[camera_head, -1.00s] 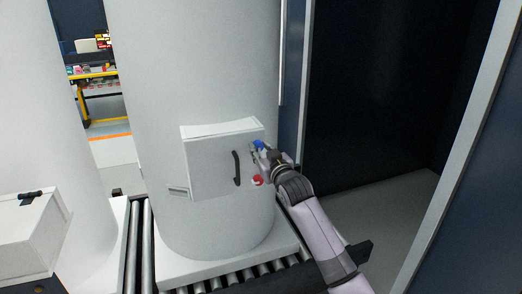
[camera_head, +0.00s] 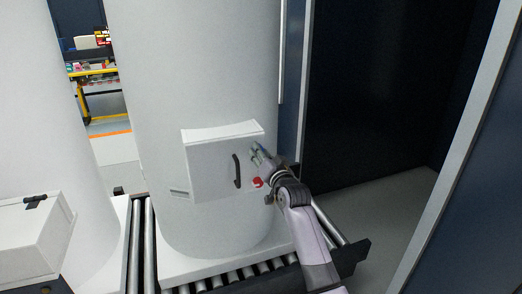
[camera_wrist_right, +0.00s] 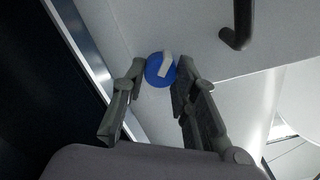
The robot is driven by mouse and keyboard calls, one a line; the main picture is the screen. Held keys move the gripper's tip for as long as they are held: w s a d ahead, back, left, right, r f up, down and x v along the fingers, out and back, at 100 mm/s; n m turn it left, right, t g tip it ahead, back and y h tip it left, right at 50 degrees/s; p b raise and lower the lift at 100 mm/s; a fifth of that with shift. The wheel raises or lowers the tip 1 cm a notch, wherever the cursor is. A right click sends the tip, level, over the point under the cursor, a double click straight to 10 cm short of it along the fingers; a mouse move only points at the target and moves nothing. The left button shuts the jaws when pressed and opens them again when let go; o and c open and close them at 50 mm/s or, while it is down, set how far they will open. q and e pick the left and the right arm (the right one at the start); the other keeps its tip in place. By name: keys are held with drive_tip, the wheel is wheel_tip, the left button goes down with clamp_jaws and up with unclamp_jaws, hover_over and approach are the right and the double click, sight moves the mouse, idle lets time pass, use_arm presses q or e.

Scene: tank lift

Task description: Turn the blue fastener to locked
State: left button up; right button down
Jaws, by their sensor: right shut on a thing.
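The blue fastener (camera_wrist_right: 154,77) is a round blue knob with a pale bar across it, on the side of a white box (camera_head: 212,168) fixed to the large white tank (camera_head: 195,70). In the right wrist view the pale bar is tilted. My right gripper (camera_wrist_right: 160,82) has one finger on each side of the fastener and is shut on it. In the head view the right gripper (camera_head: 259,153) covers most of the fastener. I cannot read any lock marking. My left gripper is not in view.
A black handle (camera_head: 237,171) is on the box front, and a red knob (camera_head: 257,182) is just below the right gripper. The tank stands on a roller conveyor (camera_head: 240,276). A dark cabinet (camera_head: 375,90) opens at right. Another white box (camera_head: 33,235) is at left.

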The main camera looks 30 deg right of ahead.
drive_tip(key=shift+m+h+p, duration=0.3)
drive_tip(key=shift+m+p, duration=1.75)
drive_tip(key=shift+m, duration=3.15)
drive_tip(key=c, duration=1.2)
unclamp_jaws()
drive_tip(key=shift+c, duration=0.2)
drive_tip(key=shift+s+f, duration=0.1)
drive_tip(key=shift+s, duration=0.05)
drive_tip(key=v, duration=1.1)
drive_tip(key=shift+s, duration=0.35)
drive_tip(key=shift+a, duration=0.1)
